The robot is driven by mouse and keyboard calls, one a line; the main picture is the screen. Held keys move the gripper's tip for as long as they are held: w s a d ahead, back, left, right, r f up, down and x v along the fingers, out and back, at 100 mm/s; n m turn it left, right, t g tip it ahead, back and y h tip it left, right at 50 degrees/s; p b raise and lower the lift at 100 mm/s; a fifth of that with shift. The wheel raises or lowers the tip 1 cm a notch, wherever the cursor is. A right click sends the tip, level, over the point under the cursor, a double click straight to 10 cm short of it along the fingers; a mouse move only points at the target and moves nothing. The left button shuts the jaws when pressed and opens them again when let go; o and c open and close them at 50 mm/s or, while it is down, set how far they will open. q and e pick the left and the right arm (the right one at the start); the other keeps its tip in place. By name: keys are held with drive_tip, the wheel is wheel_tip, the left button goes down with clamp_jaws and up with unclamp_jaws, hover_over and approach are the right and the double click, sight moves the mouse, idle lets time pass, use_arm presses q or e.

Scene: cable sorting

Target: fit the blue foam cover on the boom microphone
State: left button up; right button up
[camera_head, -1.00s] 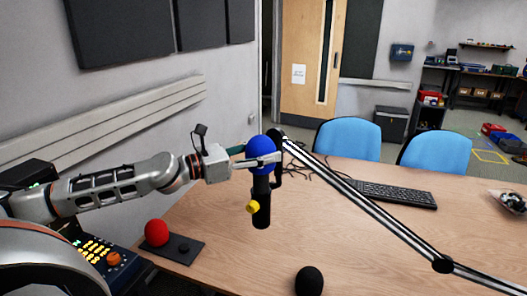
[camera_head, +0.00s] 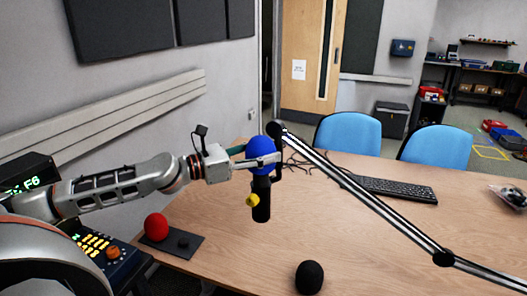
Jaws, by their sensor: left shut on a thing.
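The blue foam cover (camera_head: 260,152) is a round ball at the top end of the black boom microphone (camera_head: 262,190). The microphone hangs upright with a yellow knob (camera_head: 252,200) on its side. The cover appears seated on the microphone's top, though my fingers hide part of the join. My left gripper (camera_head: 264,161) comes from the left and is shut on the blue foam cover. The black-and-white boom arm (camera_head: 355,190) carries the microphone from the right. My right gripper is out of view.
A red foam ball (camera_head: 156,226) sits on a dark stand plate (camera_head: 180,241) at left. A black foam ball (camera_head: 309,277) is at the table's front. A keyboard (camera_head: 395,189), cables and two blue chairs (camera_head: 347,135) are behind. The table (camera_head: 370,245) is mostly clear.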

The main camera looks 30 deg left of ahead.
use_arm(q)
drive_tip(key=shift+f+b, duration=0.65)
drive_tip(key=shift+f, duration=0.8)
drive_tip(key=shift+f, duration=0.85)
idle(0.9)
drive_tip(key=o, duration=1.4)
drive_tip(key=shift+c, duration=0.2)
